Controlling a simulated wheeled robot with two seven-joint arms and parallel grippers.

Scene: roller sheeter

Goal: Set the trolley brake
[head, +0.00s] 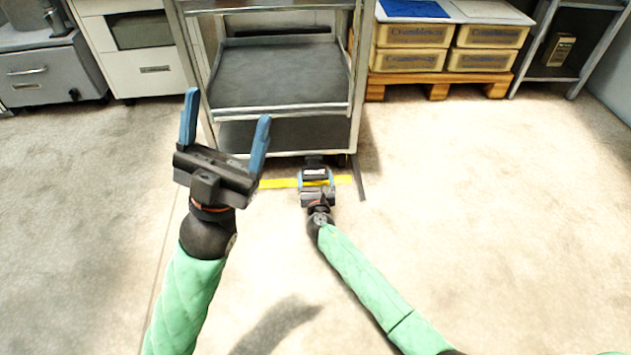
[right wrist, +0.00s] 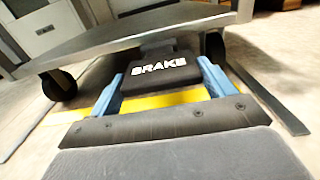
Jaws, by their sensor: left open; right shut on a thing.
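The trolley (head: 283,108) is a metal frame with dark shelves, standing in the upper middle of the head view. Its brake pedal (right wrist: 163,72), a black block marked BRAKE, sticks out from under the bottom edge in the right wrist view. My right gripper (head: 317,176) is low at the floor in front of the trolley. Its blue fingers (right wrist: 163,85) lie on both sides of the pedal, shut on it. My left gripper (head: 227,121) is open and empty, raised in front of the trolley's left side in the head view.
A yellow floor stripe (head: 277,184) and a dark strip (head: 358,178) lie at the trolley's front. A caster (right wrist: 58,85) shows under it. Yellow crates (head: 411,60) on a wooden pallet (head: 436,80) stand to the right, drawers (head: 45,72) to the left. The floor in front is clear.

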